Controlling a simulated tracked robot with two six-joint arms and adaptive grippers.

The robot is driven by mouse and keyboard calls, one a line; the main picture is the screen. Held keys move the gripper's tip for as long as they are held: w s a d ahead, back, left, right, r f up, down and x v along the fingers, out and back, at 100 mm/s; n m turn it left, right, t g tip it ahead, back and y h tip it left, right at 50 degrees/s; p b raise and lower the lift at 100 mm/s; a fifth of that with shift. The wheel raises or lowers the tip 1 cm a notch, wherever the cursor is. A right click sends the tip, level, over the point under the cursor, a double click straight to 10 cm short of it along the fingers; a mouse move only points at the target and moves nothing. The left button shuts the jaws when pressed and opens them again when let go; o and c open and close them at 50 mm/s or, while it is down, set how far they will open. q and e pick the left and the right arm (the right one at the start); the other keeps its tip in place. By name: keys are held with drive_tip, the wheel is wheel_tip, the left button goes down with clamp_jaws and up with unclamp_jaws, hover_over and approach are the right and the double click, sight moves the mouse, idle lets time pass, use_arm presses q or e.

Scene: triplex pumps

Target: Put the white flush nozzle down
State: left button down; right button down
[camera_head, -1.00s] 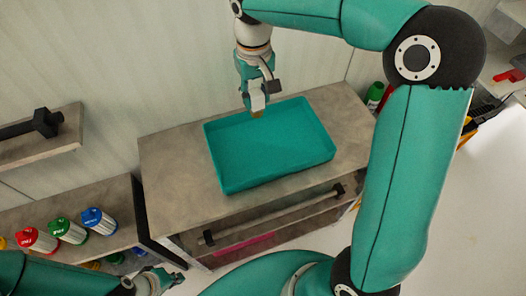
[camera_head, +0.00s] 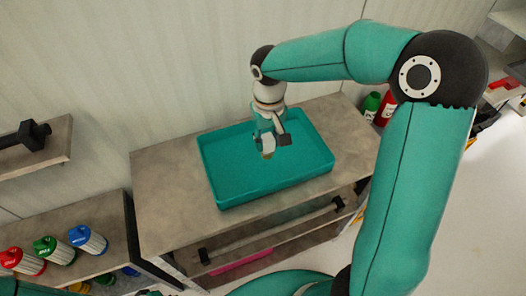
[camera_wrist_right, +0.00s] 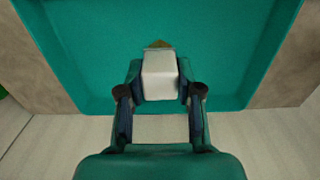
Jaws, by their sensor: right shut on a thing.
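The white flush nozzle (camera_wrist_right: 160,77) is a pale block with a yellowish tip, held between the fingers of my right gripper (camera_wrist_right: 160,92) in the right wrist view. In the head view my right gripper (camera_head: 268,148) is over the inside of the teal tray (camera_head: 225,188), and only a small part of the nozzle shows below the fingers. I cannot tell whether the nozzle touches the tray floor. The tray also fills most of the right wrist view (camera_wrist_right: 75,45). My left gripper is not in view.
A lower shelf at left holds red, green and blue-capped bottles (camera_head: 87,239). Green and red bottles (camera_head: 386,107) stand behind the cabinet's right side. The tray is otherwise empty.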

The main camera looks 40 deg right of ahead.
sight(267, 150)
drive_tip(key=shift+f, duration=2.2)
drive_tip(key=shift+f, duration=0.2)
drive_tip(key=c, duration=0.8)
unclamp_jaws()
drive_tip(key=shift+r, duration=0.1)
drive_tip(key=shift+o, duration=0.2)
drive_tip(key=shift+r, duration=0.1)
wheel_tip(267, 150, up, 12)
drive_tip(key=shift+s, duration=0.1)
